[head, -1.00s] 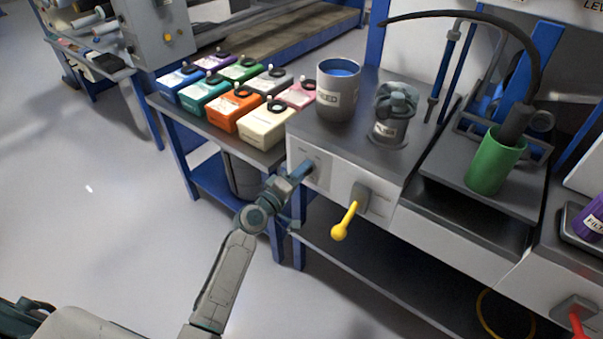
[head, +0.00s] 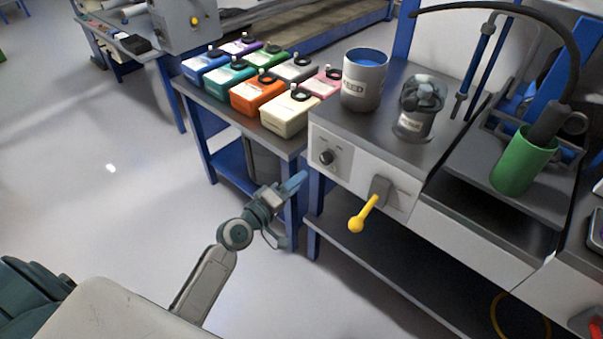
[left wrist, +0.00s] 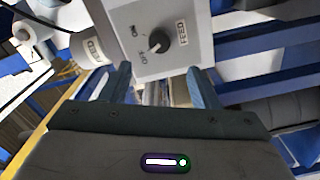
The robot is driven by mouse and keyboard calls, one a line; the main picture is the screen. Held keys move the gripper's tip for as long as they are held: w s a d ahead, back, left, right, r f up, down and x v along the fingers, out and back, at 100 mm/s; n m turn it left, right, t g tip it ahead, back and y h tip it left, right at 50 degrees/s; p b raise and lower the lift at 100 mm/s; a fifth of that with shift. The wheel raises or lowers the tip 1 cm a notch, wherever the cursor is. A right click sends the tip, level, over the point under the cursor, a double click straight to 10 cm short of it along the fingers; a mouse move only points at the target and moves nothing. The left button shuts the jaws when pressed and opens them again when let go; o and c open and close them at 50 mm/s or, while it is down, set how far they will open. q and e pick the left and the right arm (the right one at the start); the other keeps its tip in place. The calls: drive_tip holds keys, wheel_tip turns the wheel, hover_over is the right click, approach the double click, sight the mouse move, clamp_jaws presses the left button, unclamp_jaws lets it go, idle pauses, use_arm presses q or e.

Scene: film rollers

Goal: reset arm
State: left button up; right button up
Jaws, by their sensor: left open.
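My left gripper (head: 291,187) is in front of the bench, a little left of and below the panel with the black knob (head: 326,157). It is open and empty; in the left wrist view its two fingers (left wrist: 157,85) stand apart with nothing between them. The knob also shows in the left wrist view (left wrist: 158,41), on a white panel beyond the fingers, with a FEED label beside it. The gripper is apart from the knob. My right gripper is not in view.
A yellow-tipped lever (head: 362,214) sticks out from the bench front, right of the knob. A grey can of blue liquid (head: 363,88) and a clear-topped container (head: 417,112) stand on the bench. Several coloured jugs (head: 290,112) fill the table behind. Open floor (head: 90,190) lies to the left.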

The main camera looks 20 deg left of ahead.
use_arm(q)
drive_tip(key=s+a+f+m+g+y+p, duration=0.2)
drive_tip(key=s+f+g+p, duration=0.3)
drive_tip(key=f, duration=0.8)
drive_tip(key=s+a+f+m+g+y+p, duration=0.25)
drive_tip(key=s+f, duration=0.35)
drive_tip(key=f, duration=0.8)
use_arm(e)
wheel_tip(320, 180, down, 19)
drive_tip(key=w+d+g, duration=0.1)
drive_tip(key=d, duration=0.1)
use_arm(q)
drive_tip(key=s+a+f+m+g+p, duration=0.1)
drive_tip(key=s+f, duration=0.4)
drive_tip(key=s, duration=0.5)
drive_tip(key=s+a+f+m+g+y+p, duration=0.1)
drive_tip(key=s+f+m+g+p, duration=0.1)
drive_tip(key=s, duration=0.8)
drive_tip(key=s+a+f+m+g+y+p, duration=0.1)
drive_tip(key=s+f+m+g, duration=0.2)
drive_tip(key=s+f+g, duration=0.2)
drive_tip(key=s+f, duration=0.3)
drive_tip(key=s, duration=0.2)
drive_tip(key=shift+a, duration=0.2)
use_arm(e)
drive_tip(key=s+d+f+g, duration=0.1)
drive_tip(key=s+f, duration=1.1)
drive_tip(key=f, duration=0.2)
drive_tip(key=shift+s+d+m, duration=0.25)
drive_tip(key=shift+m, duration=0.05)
